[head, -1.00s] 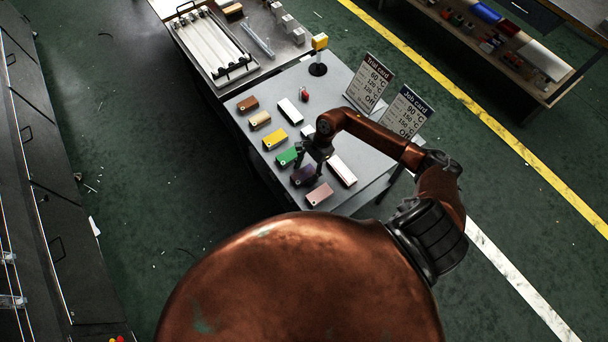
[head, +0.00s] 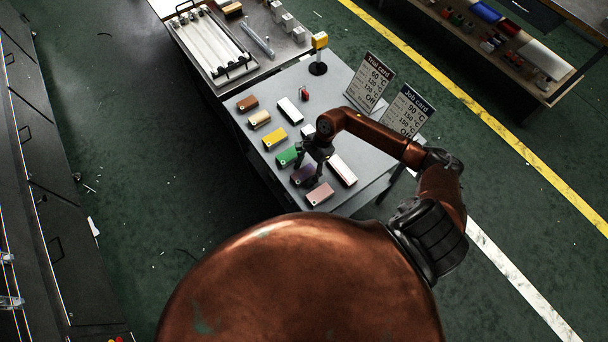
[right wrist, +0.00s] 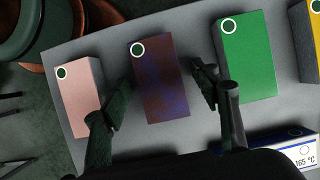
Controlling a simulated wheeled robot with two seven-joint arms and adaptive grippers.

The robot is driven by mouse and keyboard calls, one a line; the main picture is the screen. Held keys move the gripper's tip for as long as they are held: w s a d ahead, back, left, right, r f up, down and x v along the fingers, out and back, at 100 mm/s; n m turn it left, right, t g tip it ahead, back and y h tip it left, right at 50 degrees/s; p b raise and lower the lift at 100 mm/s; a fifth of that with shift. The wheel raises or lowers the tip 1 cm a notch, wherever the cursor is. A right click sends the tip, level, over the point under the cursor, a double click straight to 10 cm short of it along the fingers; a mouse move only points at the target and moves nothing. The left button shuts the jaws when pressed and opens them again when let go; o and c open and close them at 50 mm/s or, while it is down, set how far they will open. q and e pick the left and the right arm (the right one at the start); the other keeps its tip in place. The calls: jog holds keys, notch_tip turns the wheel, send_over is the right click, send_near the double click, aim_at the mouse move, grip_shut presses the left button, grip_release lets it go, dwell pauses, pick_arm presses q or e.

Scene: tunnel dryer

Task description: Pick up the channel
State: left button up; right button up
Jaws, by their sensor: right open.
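A long thin metal strip (head: 258,39), the only thing here shaped like a channel, lies on the far bench beside the roller tray. It is well away from my right gripper. My right gripper (head: 309,168) is open over the near table, at a dark purple block. In the right wrist view its fingers (right wrist: 162,80) stand on either side of the purple block (right wrist: 160,88), with gaps to it. The block has a white-ringed dark green dot at one end. My left gripper is not in view.
A pink block (head: 319,194) and a green block (head: 287,156) flank the purple one, close to the fingers. Yellow, tan and brown blocks continue the row. A white block (head: 342,170) lies to the right. Two cards (head: 406,112) stand at the table's right edge.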

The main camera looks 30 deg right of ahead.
jog(key=c, duration=1.4)
